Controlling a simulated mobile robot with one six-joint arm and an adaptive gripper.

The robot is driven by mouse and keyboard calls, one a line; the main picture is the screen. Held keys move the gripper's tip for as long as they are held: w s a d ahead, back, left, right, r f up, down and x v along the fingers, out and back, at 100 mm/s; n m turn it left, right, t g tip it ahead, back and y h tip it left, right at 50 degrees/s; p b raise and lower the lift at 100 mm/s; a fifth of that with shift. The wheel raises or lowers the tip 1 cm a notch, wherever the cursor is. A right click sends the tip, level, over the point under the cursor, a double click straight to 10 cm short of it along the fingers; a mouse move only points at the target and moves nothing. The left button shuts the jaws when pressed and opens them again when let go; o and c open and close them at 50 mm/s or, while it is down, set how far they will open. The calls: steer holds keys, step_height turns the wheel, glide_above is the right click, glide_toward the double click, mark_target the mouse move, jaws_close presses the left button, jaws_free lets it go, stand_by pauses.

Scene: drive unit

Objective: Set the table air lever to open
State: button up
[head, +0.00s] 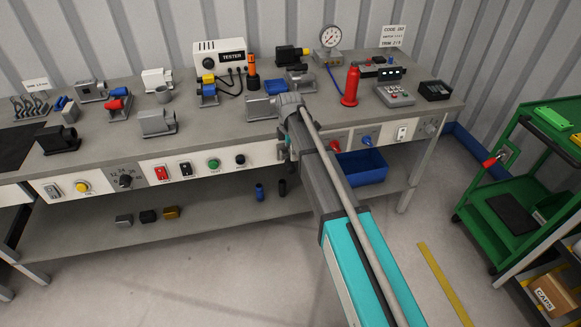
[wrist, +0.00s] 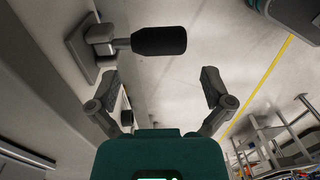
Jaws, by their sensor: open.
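A lever with a thick black grip (wrist: 158,41) shows in the wrist view, on a grey mount at the left. It sticks out toward the right, and no label is readable on it. My gripper (wrist: 159,82) is open and empty, its two fingers spread apart. The grip appears just beyond the fingertips, near the middle of the gap, and is not held. In the head view my arm hides the gripper and this lever at the bench's front panel.
The bench front carries a red switch (head: 161,173), a green button (head: 214,163), a red handle (head: 335,146) and a blue handle (head: 367,140). A blue bin (head: 362,167) sits below. A green cart (head: 480,212) stands right. The floor before the bench is mostly clear.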

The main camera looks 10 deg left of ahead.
mark_target(290, 163)
steer(key=shift+s+f+b, duration=0.1)
steer(key=shift+f+b, duration=2.2)
steer(key=shift+f, duration=0.3)
